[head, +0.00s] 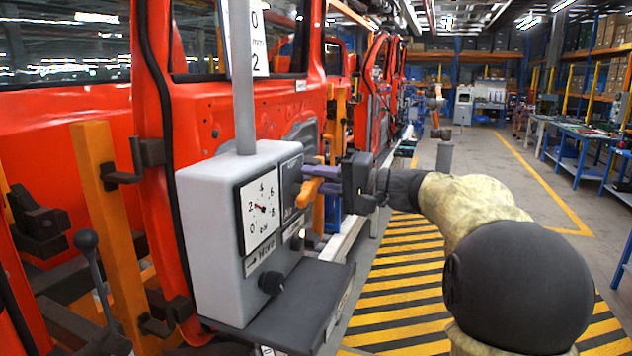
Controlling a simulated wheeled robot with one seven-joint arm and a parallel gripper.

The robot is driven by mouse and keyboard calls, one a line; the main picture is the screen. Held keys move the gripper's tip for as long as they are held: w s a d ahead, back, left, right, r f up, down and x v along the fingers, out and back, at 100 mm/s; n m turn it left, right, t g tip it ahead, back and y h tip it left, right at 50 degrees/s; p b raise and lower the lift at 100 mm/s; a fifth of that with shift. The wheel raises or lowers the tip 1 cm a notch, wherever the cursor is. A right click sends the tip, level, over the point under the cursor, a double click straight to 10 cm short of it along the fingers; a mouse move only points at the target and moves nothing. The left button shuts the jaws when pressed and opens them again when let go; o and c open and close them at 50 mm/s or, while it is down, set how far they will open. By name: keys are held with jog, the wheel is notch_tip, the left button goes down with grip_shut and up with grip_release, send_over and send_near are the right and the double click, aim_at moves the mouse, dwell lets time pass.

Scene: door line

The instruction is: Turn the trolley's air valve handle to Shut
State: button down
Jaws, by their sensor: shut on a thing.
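The trolley's pale grey box (200,230) stands beside the red door. A white gauge (258,208) with a needle is on its face, with a dark plate (291,188) to the right of it. An orange handle (303,192) sticks out in front of this plate. My gripper (318,178) reaches in from the right and is shut on the handle. Its purple-grey fingers and dark body hide part of the handle and plate. The lettering on the plate is too small to read, so I cannot tell the handle's marked position.
A black knob (271,283) sits low on the box, above a dark shelf (285,305). A grey post (243,80) with a sign rises from the box. Orange uprights (105,200) stand close by. Yellow-striped floor (400,290) lies open to the right.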

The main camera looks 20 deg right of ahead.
jog(key=shift+f+m, duration=0.3)
jog(key=shift+m, duration=0.45)
jog(key=shift+f+m, duration=0.3)
jog(key=shift+m, duration=0.45)
jog(key=c, duration=1.6)
grip_release()
jog(key=shift+o, duration=0.2)
jog(key=shift+d+b, duration=0.15)
jog(key=shift+b, duration=0.15)
jog(key=b+v, duration=0.2)
jog(key=v, duration=1.5)
jog(key=shift+b, duration=0.3)
